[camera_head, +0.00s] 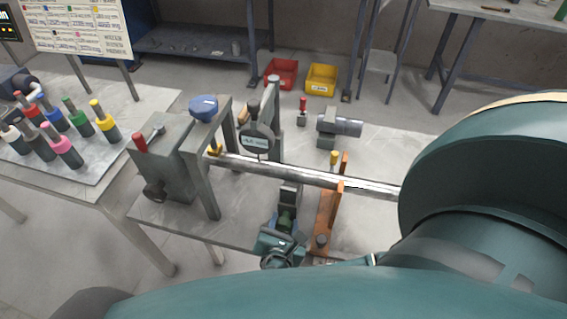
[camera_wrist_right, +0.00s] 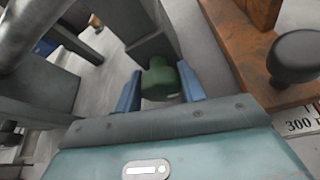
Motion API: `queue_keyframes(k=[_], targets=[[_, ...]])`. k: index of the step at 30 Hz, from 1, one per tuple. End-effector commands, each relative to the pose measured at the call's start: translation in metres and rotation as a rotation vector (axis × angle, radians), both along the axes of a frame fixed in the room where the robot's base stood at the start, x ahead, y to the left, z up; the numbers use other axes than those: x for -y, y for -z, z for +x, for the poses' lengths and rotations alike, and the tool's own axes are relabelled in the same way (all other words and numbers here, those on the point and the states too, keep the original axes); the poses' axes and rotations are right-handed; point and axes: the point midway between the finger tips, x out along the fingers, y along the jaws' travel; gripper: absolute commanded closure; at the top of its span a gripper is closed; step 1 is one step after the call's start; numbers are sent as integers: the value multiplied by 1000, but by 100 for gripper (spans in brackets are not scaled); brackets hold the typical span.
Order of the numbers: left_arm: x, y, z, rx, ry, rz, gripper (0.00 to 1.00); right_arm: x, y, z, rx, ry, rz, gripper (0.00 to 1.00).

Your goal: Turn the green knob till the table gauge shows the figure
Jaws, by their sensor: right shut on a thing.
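The green knob (camera_wrist_right: 161,82) sits between the two blue-tipped fingers of my right gripper (camera_wrist_right: 160,92) in the right wrist view. The fingers are shut on it. In the head view my right gripper (camera_head: 284,238) is at the front of the bench, and the green knob (camera_head: 286,221) shows partly between the fingers. The table gauge (camera_head: 257,140) is a dark round-bodied dial with a small light display, above the metal bar; its figure is too small to read. My left gripper is not in view.
A long steel bar (camera_head: 300,173) runs across the bench, with an orange bracket (camera_head: 328,214) close right of my right gripper. Several coloured-handled tools stand on the left table (camera_head: 142,104). Red (camera_head: 281,73) and yellow (camera_head: 321,79) bins lie behind.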

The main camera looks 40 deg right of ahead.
Motion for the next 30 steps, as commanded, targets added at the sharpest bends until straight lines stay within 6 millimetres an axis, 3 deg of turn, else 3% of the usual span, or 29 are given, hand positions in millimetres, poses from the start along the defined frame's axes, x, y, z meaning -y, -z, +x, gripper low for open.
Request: queue_keyframes(k=[15,30], targets=[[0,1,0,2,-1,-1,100,2,1,-1,227,1,190,83],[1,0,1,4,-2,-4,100,2,0,-1,257,3,215,83]])
